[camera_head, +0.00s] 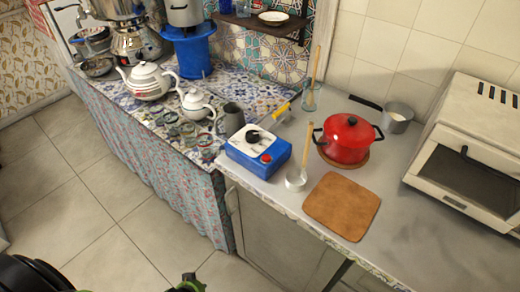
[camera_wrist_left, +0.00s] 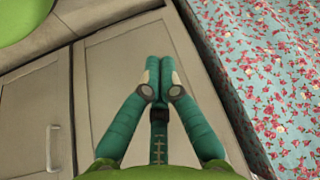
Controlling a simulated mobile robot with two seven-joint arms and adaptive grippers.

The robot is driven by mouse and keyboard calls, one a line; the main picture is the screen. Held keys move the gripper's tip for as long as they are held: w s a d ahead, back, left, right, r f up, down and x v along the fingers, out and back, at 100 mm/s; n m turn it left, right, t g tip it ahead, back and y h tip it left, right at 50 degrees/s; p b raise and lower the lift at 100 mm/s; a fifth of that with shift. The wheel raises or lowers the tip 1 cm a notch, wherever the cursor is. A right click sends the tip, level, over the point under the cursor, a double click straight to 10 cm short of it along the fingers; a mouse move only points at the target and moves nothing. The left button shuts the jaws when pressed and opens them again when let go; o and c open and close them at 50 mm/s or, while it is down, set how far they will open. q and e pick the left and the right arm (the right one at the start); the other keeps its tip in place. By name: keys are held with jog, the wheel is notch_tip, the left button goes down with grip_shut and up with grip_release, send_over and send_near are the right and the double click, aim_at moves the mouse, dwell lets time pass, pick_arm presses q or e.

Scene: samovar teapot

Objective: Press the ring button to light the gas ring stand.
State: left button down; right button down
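A blue box with a white top (camera_head: 246,146) stands on the grey counter near its left front corner in the head view. It has a black knob (camera_head: 253,137) and a red button (camera_head: 266,158) on it. A round blue stand (camera_head: 195,55) is on the tiled counter at the back, with a metal pot (camera_head: 185,13) on top. No flame is visible. In the left wrist view my left gripper (camera_wrist_left: 158,65) is shut and empty, its fingertips together before cabinet doors. A small green and black part of mine shows at the head view's bottom edge. My right gripper is not identifiable.
White teapots (camera_head: 148,82) and glasses stand left. An oven (camera_head: 470,150) stands right. Floor before the counters is clear.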

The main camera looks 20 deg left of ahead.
pick_arm(q)
jog(key=w+a+r+t+h, duration=0.1)
jog(key=w+r+t, duration=0.2)
jog(key=w+r, duration=0.7)
jog(key=w+r+t, duration=0.2)
jog(key=w+r, duration=0.5)
jog(key=r, duration=0.5)
jog(key=d+r+m+t+h, duration=0.1)
jog(key=d+r, duration=0.2)
jog(key=r, duration=0.6)
jog(key=w+d+r+m+t+h+p, duration=0.1)
jog(key=d+r+h, duration=0.1)
jog(key=r, duration=0.7)
jog(key=d+r+t+h, duration=0.1)
jog(key=d+r, duration=0.3)
jog(key=r, duration=0.5)
jog(key=shift+w+m+t+p, duration=0.3)
jog(key=shift+w+m+t, duration=0.05)
jog(key=shift+m+t, duration=0.05)
jog(key=shift+d+r, duration=0.1)
